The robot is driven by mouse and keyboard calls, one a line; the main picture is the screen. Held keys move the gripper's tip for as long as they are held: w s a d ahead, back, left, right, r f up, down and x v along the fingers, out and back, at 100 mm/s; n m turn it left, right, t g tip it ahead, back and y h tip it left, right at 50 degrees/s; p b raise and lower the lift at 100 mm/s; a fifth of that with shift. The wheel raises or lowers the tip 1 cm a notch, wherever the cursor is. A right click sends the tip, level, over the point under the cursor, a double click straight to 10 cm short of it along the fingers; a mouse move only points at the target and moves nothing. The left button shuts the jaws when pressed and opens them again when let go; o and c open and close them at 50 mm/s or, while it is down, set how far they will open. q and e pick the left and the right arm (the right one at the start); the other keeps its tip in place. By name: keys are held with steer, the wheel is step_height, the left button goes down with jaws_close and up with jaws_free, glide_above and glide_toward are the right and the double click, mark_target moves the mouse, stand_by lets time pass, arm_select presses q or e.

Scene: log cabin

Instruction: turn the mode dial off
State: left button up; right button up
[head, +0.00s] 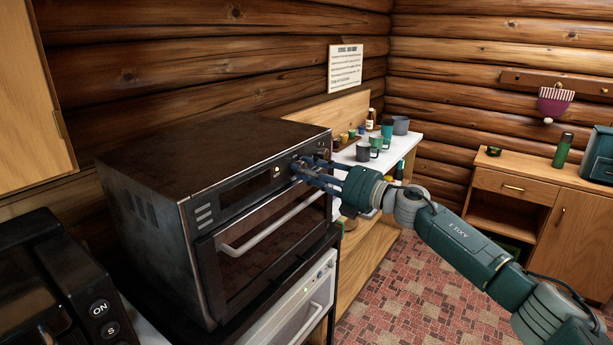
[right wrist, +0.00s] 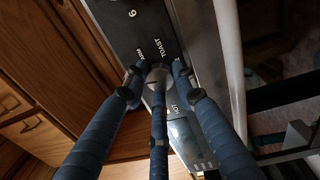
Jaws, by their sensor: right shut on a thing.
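The toaster oven (head: 190,160) is a dark, worn box with a glass door and a silver handle. Its black control panel (right wrist: 133,22) fills the upper middle of the right wrist view, with the words TOAST and WARM printed beside the dial. The mode dial (right wrist: 158,73) is a grey round knob between my blue fingers; its pointer is hard to read. My right gripper (head: 303,172) reaches the right end of the oven's panel. In the right wrist view its fingers (right wrist: 159,82) are closed around the dial. The dial is mostly hidden by them in the head view. My left gripper is not in view.
A white appliance (head: 300,308) sits below the oven. A black appliance with an ON button (head: 99,308) stands at lower left. Mugs (head: 376,142) and small jars stand on the white shelf behind my gripper. The tiled floor (head: 400,300) at right is clear.

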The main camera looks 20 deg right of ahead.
steer(key=n+b, duration=0.2)
steer(key=n, duration=0.2)
steer(key=shift+d, duration=0.2)
steer(key=shift+w+r, duration=0.1)
steer(key=shift+r, duration=0.05)
stand_by(0.4)
steer(key=o, duration=0.9)
steer(key=shift+d, duration=0.1)
steer(key=shift+s+d, duration=0.3)
steer(key=shift+s, duration=0.1)
steer(key=v, duration=1.1)
